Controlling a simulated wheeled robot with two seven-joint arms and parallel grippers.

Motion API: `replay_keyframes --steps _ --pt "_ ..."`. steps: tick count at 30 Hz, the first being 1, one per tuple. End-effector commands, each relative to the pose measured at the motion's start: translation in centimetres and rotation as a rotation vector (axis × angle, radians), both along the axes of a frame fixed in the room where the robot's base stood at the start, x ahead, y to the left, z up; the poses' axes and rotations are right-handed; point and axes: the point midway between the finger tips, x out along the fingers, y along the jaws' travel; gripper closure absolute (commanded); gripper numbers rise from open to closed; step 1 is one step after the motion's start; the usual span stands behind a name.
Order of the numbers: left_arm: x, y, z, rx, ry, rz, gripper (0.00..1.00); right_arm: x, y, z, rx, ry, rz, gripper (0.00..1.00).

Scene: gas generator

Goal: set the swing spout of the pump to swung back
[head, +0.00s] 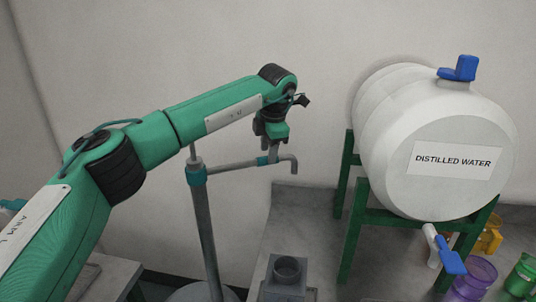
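The pump (202,225) is a grey upright pipe with a teal collar near its top. Its swing spout (232,166) reaches out to the right from the collar and ends in a bent-down tip. A second teal band sits on the spout near its outer end. My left gripper (274,150) points down over the spout's outer part, right by this band. Its fingers are small and partly hidden by the wrist, so I cannot tell whether they grip the spout. My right gripper is not in view.
A white distilled water barrel (390,150) with blue fittings rests on a green stand (352,232) at the right. A grey block with a round opening (284,284) stands below the spout. Purple, yellow and green containers (476,280) are at the lower right.

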Motion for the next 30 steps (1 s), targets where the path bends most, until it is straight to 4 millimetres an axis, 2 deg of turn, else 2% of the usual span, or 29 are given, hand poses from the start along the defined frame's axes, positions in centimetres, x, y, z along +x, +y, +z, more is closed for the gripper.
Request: replay_keyframes --steps 9,15,21,30 --pt "-1.6 -0.8 7.0 0.0 -0.004 0.0 0.6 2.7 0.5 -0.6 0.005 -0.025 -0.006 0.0" --pt "-2.3 -1.1 10.3 -0.001 -0.002 0.002 0.6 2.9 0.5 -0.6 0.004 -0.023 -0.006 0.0" --pt "-2.6 -1.2 11.6 0.001 -0.002 0.001 0.6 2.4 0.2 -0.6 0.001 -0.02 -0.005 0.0" --pt "-2.6 -1.2 11.7 0.0 -0.001 0.001 0.6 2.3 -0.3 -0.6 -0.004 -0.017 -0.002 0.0"
